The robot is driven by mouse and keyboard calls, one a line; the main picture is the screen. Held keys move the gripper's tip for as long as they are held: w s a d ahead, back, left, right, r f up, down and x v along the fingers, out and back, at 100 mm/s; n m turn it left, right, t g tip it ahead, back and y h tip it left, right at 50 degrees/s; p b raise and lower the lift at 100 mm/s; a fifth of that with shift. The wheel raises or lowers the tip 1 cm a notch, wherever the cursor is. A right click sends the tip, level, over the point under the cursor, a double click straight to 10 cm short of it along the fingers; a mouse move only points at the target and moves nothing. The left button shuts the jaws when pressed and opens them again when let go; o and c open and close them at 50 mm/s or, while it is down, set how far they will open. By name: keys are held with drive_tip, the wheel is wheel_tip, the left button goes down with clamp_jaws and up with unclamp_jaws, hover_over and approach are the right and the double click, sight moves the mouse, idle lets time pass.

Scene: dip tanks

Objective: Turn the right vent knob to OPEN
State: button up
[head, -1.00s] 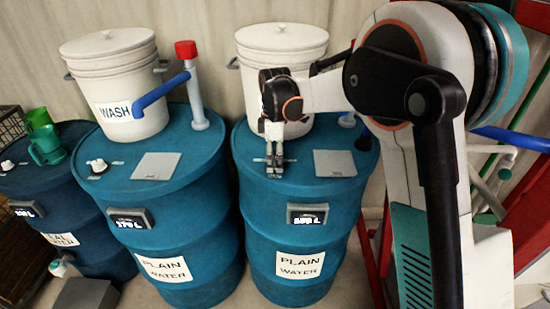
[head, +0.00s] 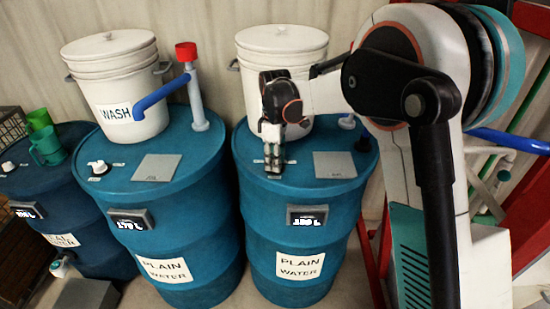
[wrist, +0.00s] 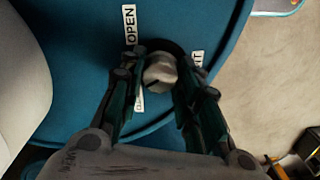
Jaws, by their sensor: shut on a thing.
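The right vent knob (wrist: 160,72) is a small pale grey knob on top of the right blue drum (head: 298,215). In the wrist view it sits between the two fingers of my gripper (wrist: 160,63), which is shut on it. An OPEN label (wrist: 129,25) lies beyond it to the upper left. A partly covered label (wrist: 197,65) ending in T is to its right, behind a finger. In the head view my gripper (head: 273,170) points down at the drum top and hides the knob. I cannot tell exactly where the knob points.
A white bucket (head: 283,60) stands at the back of the right drum, with a grey plate (head: 334,165) on its lid. The left blue drum (head: 165,230) carries the WASH bucket (head: 112,90), a red-capped pipe (head: 194,90) and another vent knob (head: 98,167).

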drive_tip(key=m+p, duration=0.1)
drive_tip(key=m, duration=1)
drive_tip(key=shift+m, duration=0.4)
drive_tip(key=shift+m+p, duration=0.35)
drive_tip(key=shift+m, duration=1.35)
drive_tip(key=o, duration=1.1)
drive_tip(key=shift+c, duration=0.2)
wheel_tip(320, 180, up, 12)
